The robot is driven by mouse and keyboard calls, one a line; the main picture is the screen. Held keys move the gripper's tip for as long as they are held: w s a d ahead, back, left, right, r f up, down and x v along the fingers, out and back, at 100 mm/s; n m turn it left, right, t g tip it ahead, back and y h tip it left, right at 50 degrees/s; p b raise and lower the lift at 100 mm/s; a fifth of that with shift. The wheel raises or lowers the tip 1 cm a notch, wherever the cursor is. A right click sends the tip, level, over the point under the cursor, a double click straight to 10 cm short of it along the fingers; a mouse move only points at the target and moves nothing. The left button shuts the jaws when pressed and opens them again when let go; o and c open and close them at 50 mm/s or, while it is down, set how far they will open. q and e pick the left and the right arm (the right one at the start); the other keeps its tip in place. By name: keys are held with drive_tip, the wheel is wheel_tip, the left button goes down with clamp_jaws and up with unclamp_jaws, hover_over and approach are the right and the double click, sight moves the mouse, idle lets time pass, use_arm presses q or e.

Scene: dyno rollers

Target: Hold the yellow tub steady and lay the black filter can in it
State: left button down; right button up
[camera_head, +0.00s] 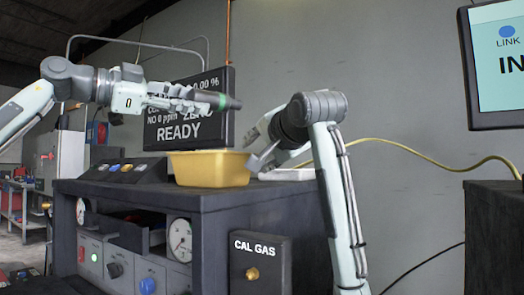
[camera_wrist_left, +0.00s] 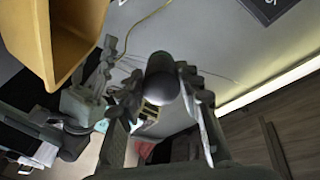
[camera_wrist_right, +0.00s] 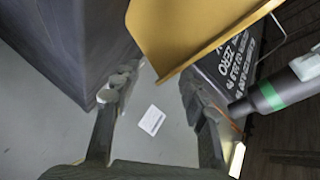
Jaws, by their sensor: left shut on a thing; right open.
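The yellow tub (camera_head: 209,168) stands upright on the dark bench, its inside hidden from my head view. My left gripper (camera_head: 188,97) is shut on the black filter can (camera_head: 229,103), which has a green band, and holds it roughly level above the tub. In the left wrist view the can (camera_wrist_left: 162,78) sits between the fingers, with the tub (camera_wrist_left: 32,40) at the upper left. My right gripper (camera_head: 260,158) is open at the tub's right end. In the right wrist view the tub's edge (camera_wrist_right: 185,45) lies ahead of the fingers; contact cannot be told.
A dark screen (camera_head: 190,115) stands behind the tub. A button panel (camera_head: 118,172) lies left of it on the bench (camera_head: 200,196). A CAL GAS box (camera_head: 258,262) is at the bench's front right. A yellow hose (camera_head: 420,158) runs along the wall.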

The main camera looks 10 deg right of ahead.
clamp_jaws()
idle(0.3)
use_arm(q)
drive_tip(key=shift+s+d+r, duration=0.1)
drive_tip(key=shift+s, duration=0.05)
